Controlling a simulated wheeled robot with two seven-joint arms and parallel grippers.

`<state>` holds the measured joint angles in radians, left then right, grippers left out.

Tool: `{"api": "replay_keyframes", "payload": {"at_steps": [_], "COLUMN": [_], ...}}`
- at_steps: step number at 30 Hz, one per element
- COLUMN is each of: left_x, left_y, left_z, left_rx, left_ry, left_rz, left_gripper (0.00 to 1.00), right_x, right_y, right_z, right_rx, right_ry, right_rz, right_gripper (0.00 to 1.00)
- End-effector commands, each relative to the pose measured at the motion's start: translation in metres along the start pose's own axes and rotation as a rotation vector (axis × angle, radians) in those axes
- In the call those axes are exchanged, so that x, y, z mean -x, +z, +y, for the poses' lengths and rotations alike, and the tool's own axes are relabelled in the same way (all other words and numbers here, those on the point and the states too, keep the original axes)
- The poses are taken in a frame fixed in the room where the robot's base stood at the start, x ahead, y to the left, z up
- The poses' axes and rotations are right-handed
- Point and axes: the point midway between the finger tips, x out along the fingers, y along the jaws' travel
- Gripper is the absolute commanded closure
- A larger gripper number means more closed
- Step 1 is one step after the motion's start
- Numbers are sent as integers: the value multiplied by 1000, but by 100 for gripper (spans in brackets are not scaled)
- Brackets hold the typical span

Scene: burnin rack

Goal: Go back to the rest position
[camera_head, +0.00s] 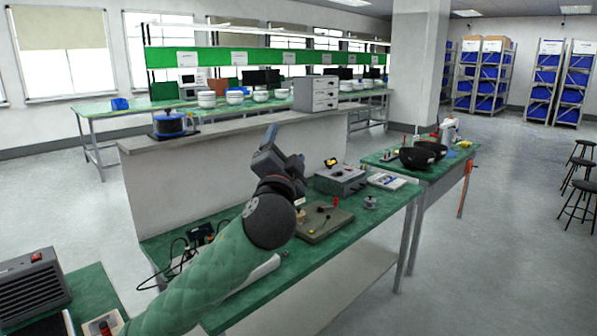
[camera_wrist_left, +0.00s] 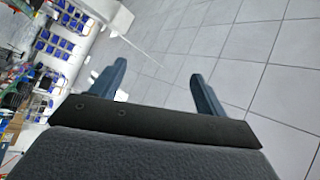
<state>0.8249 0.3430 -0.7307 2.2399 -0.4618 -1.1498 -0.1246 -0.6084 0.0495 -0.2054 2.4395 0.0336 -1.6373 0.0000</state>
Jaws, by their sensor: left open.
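My left arm comes in from the lower left in the head view and reaches up over the green workbench (camera_head: 330,262). My left gripper (camera_head: 285,147) is raised above the bench, near the low wall behind it. In the left wrist view its two blue-grey fingers (camera_wrist_left: 157,82) stand wide apart with nothing between them. Beyond them are grey floor tiles and, at the left, a tilted view of shelves with blue bins. My right gripper is in neither view.
A grey instrument box (camera_head: 341,180) and a tan board (camera_head: 325,222) with small parts lie on the bench right of my arm. A dark vented unit (camera_head: 33,287) stands at lower left. Black bowls (camera_head: 417,158) sit on the farther table. Stools (camera_head: 577,200) stand at the right; open floor lies between.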

Motion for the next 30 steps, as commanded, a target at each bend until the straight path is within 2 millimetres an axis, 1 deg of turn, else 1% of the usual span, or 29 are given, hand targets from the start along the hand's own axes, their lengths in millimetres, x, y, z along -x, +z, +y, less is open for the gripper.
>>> {"api": "replay_keyframes", "payload": {"at_steps": [1, 3, 5, 9, 12, 14, 15, 21, 29, 30], "left_x": [8, 20, 32, 65, 91, 107, 118, 172, 241, 252], "left_y": [20, 45, 66, 106, 130, 144, 152, 187, 223, 228], "left_z": [14, 30, 46, 80, 103, 116, 125, 163, 203, 209], "left_rx": [71, 156, 219, 332, 392, 419, 437, 520, 624, 638], "left_ry": [54, 122, 177, 298, 377, 422, 453, 577, 684, 697], "left_rz": [-73, -168, -246, -405, -501, -552, -583, -714, -836, -855], "left_gripper": [25, 25, 25, 25, 25, 25, 25, 25, 25, 25], "right_x": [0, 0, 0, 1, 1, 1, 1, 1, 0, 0], "right_y": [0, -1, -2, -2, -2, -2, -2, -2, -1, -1], "right_z": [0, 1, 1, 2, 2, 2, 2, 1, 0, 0], "right_rx": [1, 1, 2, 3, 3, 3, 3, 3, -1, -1], "right_ry": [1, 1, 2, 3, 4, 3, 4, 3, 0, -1], "right_rz": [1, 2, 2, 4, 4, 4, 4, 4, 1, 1], "right_gripper": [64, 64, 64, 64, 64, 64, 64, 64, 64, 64]}}
